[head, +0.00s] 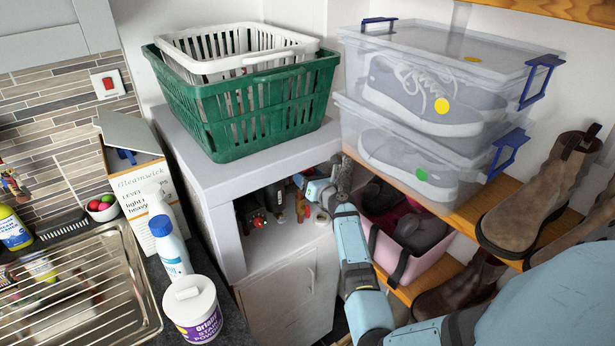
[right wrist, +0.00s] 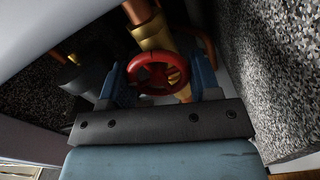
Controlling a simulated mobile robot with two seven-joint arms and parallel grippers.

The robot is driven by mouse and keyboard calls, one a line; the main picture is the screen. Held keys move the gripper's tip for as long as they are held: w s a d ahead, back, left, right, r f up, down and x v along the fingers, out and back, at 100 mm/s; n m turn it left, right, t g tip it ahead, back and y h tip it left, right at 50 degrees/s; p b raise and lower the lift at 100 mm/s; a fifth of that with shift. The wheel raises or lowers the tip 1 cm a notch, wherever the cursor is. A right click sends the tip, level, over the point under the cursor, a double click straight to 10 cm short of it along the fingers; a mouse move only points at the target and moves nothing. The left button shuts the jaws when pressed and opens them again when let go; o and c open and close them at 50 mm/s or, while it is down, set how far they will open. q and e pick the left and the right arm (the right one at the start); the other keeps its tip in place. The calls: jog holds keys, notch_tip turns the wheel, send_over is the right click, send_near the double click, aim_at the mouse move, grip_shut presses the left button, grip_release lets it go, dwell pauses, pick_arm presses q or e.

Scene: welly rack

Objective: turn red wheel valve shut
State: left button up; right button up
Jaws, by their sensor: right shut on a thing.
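The red wheel valve (right wrist: 157,62) shows in the right wrist view, mounted on a brass body on a copper pipe (right wrist: 138,12). My right gripper (right wrist: 156,82) has its two blue-grey fingers on either side of the wheel's rim and is shut on it. In the head view my right gripper (head: 302,186) reaches into the open recess under the white counter, among the pipes. The wheel cannot be told clearly there, as the gripper and arm partly cover that spot. My left gripper is not in view.
White recess walls and speckled dark panels close in around my gripper. A green basket (head: 240,115) stands on the counter (head: 205,170) above. Clear shoe boxes (head: 440,85), a pink bin (head: 395,250) and brown boots (head: 525,205) crowd the right. A sink drainer (head: 85,285) lies left.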

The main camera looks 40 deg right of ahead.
jog(key=m, duration=0.4)
jog(key=shift+a+m, duration=0.1)
jog(key=shift+m, duration=0.3)
jog(key=m, duration=0.3)
jog(key=shift+a+r+m, duration=0.1)
jog(key=shift+m, duration=0.2)
jog(key=m, duration=0.3)
jog(key=shift+r+m, duration=0.1)
jog(key=shift+m, duration=1.8)
jog(key=o, duration=0.9)
jog(key=shift+o, duration=0.2)
